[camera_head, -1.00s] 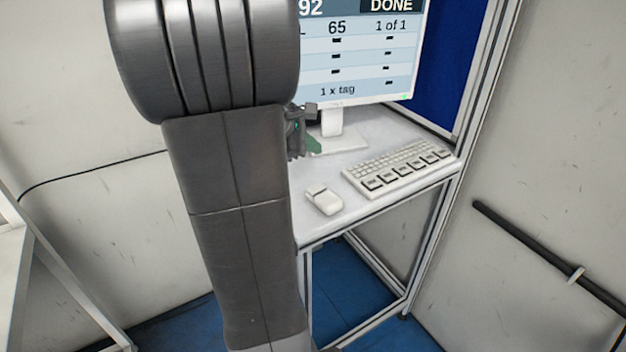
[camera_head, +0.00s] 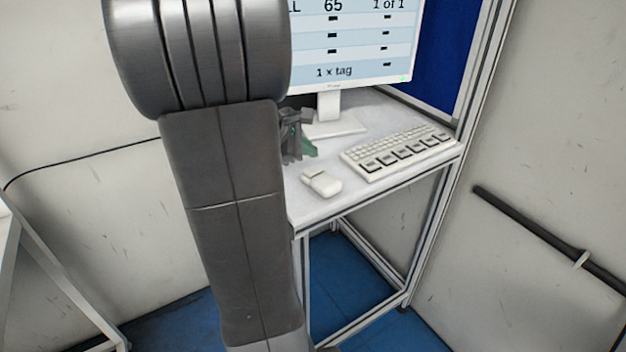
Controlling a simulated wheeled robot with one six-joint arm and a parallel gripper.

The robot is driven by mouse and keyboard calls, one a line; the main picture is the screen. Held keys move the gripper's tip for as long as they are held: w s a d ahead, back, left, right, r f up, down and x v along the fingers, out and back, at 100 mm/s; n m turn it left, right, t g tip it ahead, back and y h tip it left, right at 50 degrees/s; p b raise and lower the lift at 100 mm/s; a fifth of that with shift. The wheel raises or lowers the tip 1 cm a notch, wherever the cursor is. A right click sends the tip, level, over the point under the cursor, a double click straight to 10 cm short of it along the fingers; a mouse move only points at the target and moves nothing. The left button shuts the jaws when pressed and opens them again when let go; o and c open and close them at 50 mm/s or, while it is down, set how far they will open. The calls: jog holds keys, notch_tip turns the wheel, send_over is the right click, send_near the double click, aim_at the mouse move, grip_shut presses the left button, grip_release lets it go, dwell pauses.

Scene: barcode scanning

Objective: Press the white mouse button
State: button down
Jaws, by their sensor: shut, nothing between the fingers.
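The white mouse (camera_head: 322,183) lies on the white desk (camera_head: 310,208) near its front edge, left of the keyboard. My gripper (camera_head: 309,150) shows only in part beyond my large grey arm, which hides the rest of it. It is dark with green at its tip, shut and empty. In the picture it is above and slightly left of the mouse, with a gap between them. Its height above the desk is hard to tell.
A white keyboard (camera_head: 398,152) lies right of the mouse. A monitor (camera_head: 352,48) on a stand rises behind the gripper and shows "1 x tag". Metal frame posts (camera_head: 476,75) bound the desk at right. Bare desk surrounds the mouse.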

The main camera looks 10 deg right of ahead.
aim_at(318, 168)
jog(key=shift+f+b, duration=0.65)
jog(key=shift+f, duration=0.5)
dwell(1.1)
jog(key=shift+f+b, duration=0.4)
jog(key=shift+f+b, duration=0.4)
jog(key=shift+f, duration=0.05)
dwell(0.5)
jog(key=shift+r, duration=0.1)
jog(key=shift+r+p, duration=0.7)
jog(key=shift+r, duration=0.05)
jog(key=shift+r+p, duration=2.05)
jog(key=shift+r, duration=0.5)
jog(key=shift+s, duration=0.1)
